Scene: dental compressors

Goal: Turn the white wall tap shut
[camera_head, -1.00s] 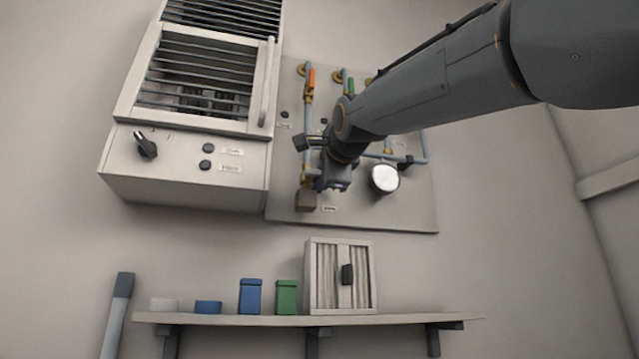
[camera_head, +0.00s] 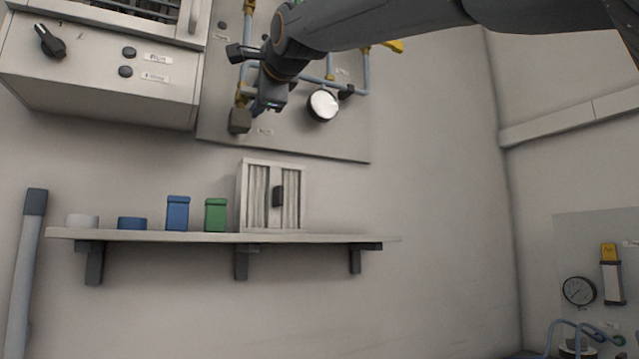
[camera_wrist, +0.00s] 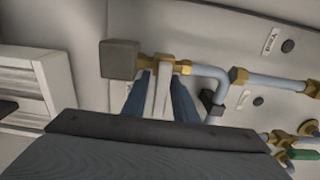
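The white tap lever (camera_wrist: 164,88) stands out from a brass fitting (camera_wrist: 182,67) on the wall pipe, in the wrist view. My gripper (camera_wrist: 160,92) has its two blue-grey fingers on either side of this lever. I cannot tell whether the fingers press on it or only straddle it. In the head view my gripper (camera_head: 268,100) is at the lower left of the wall pipe panel (camera_head: 345,143). It hides the white lever there. A square grey-brown block (camera_head: 240,120) ends the pipe just left of the gripper and also shows in the wrist view (camera_wrist: 119,62).
A white-faced gauge (camera_head: 323,105) is close right of my gripper. A cabinet with a black knob (camera_head: 50,41) is to the left. Below, a shelf (camera_head: 330,239) holds a small cabinet (camera_head: 272,195) and several containers. Another panel with a dial (camera_head: 578,291) is at right.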

